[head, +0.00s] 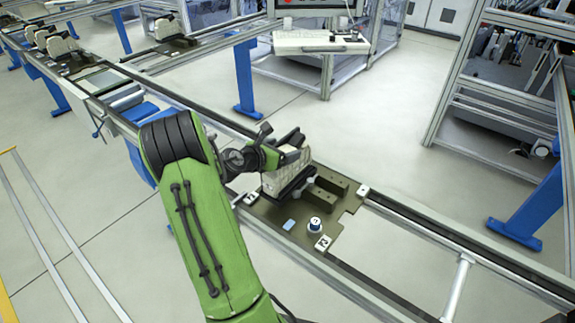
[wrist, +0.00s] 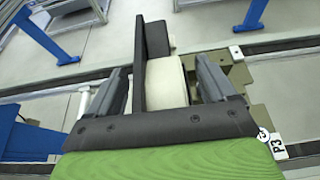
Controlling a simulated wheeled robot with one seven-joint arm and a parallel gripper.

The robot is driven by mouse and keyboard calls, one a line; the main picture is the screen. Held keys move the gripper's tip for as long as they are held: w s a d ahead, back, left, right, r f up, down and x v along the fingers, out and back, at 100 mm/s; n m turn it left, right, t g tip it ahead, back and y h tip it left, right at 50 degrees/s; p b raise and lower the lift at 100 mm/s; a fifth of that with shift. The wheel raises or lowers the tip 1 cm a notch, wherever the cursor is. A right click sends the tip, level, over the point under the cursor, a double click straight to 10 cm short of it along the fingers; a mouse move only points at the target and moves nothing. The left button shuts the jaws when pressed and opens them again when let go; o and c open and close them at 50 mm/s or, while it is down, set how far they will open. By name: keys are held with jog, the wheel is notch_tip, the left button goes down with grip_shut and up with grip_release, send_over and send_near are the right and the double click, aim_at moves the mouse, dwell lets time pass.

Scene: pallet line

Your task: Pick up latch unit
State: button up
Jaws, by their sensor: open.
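The latch unit (head: 277,182), a beige block with a dark plate, stands on the pallet (head: 265,210). My gripper (head: 294,150) is at its upper part, and the arm partly hides it in the head view. In the wrist view, my gripper (wrist: 162,72) is open with one finger on each side of the latch unit (wrist: 166,82). The dark plate shows beside the beige block and extends past the fingertips. A gap shows beside the right finger. The lower part of the unit is hidden there by the gripper body.
The pallet sits on a conveyor with side rails (head: 430,245). It also carries dark blocks (head: 325,188), a round white-topped knob (head: 315,225) and a small blue piece (head: 289,225). More beige units (head: 62,46) stand far left. A keyboard shelf (head: 320,42) is behind.

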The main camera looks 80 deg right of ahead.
jog(key=shift+x, duration=1.05)
jog(key=shift+w+a, duration=0.1)
jog(key=shift+r, duration=0.1)
jog(key=shift+c, duration=1.3)
grip_shut()
